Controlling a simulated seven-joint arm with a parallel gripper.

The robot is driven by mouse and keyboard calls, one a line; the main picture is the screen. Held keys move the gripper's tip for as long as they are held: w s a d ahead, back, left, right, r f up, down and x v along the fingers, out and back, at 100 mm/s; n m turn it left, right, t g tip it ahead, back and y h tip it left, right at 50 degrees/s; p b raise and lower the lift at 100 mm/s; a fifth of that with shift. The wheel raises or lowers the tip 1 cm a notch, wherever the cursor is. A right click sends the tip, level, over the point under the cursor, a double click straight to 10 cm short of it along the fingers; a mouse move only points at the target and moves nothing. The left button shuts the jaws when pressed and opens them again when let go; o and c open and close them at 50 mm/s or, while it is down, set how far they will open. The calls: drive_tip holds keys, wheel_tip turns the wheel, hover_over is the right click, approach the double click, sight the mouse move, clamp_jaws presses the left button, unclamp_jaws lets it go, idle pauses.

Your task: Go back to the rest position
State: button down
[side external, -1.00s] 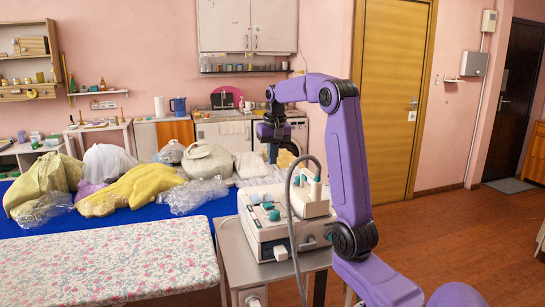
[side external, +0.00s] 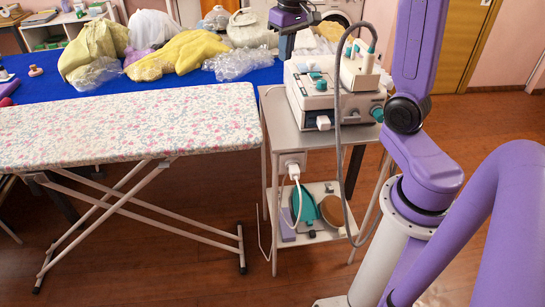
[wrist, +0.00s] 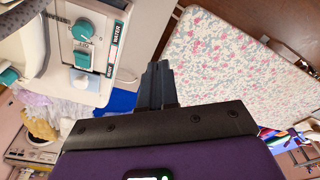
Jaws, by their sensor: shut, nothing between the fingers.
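My gripper (side external: 286,48) hangs pointing down near the top of the side view, behind and left of the steam station, with its fingers together and nothing held. In the wrist view my gripper (wrist: 158,72) shows dark fingers closed together. The white steam station (side external: 325,95) with teal knobs sits on a grey trolley; it also shows at upper left in the wrist view (wrist: 70,70). A white iron (side external: 358,72) with a teal part rests on top of the station, apart from my gripper.
The flower-patterned ironing board (side external: 130,125) stands left of the trolley (side external: 290,135), its top bare. A blue table (side external: 240,75) behind holds garments and clear plastic bags. A grey hose (side external: 338,150) loops from the station beside my arm. A lower shelf (side external: 285,230) holds several items.

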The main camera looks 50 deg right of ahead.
drive_tip(key=s+a+f+n, duration=0.4)
drive_tip(key=s+a+n, duration=0.3)
drive_tip(key=s+a, duration=0.6)
drive_tip(key=s+a+f+n, duration=0.2)
drive_tip(key=s+n, duration=0.2)
drive_tip(key=s, duration=0.2)
drive_tip(key=s+a+f+n+g, duration=0.1)
drive_tip(key=s+a+f+n, duration=0.1)
drive_tip(key=s, duration=0.5)
drive_tip(key=shift+s+a+f+n+y, duration=0.15)
drive_tip(key=shift+n+y, duration=0.15)
drive_tip(key=shift+n, duration=0.6)
